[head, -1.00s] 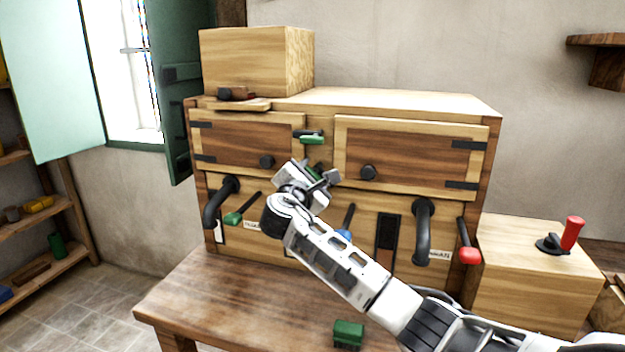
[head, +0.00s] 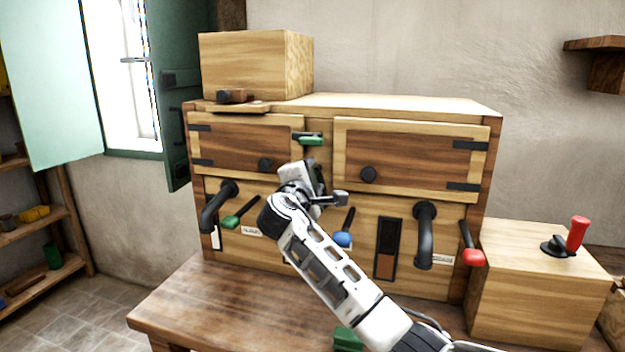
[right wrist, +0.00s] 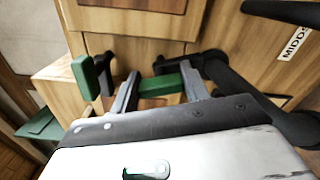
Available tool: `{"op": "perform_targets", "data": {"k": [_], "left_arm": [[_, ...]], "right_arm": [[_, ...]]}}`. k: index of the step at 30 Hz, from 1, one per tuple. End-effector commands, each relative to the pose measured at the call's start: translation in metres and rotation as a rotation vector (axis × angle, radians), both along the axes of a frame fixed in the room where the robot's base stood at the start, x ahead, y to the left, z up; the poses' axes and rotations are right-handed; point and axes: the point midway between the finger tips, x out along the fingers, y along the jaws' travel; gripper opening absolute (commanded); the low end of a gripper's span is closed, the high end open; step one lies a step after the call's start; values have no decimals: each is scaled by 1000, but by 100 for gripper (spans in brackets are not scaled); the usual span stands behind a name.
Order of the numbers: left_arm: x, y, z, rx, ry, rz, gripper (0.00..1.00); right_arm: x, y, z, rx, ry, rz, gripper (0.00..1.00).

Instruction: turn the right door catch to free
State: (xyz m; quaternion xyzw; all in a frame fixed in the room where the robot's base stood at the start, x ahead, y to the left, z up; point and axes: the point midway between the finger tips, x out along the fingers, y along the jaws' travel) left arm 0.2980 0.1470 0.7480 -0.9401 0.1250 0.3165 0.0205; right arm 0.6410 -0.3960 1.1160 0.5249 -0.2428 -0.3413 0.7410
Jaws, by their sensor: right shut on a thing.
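The right door catch has a green handle (right wrist: 160,86), held between the fingers of my right gripper (right wrist: 160,80) in the right wrist view. In the head view my right gripper (head: 320,184) is at the post between the two doors and hides most of this catch. A second catch with a green handle (head: 311,141) sits just above it, lying level; it also shows in the right wrist view (right wrist: 88,79), apart from the fingers. The right door (head: 415,158) looks closed. My left gripper is not in view.
Black bar handles (head: 424,234), a blue-knobbed lever (head: 343,239), a green-tipped lever (head: 231,221) and a red-tipped lever (head: 472,256) stick out below the doors. A green block (head: 348,340) lies on the wooden table (head: 215,300). The table's left part is clear.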

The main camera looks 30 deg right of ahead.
Motion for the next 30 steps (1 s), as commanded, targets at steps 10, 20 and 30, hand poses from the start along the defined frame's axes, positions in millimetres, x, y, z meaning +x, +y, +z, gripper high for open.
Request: {"op": "perform_targets", "data": {"k": [10,20,30], "left_arm": [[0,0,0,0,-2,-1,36],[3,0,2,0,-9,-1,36],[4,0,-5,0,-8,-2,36]], "right_arm": [[0,1,-2,9,-2,1,51],[0,1,-1,5,-1,1,67],[-29,37,-3,6,-2,6,67]]}}
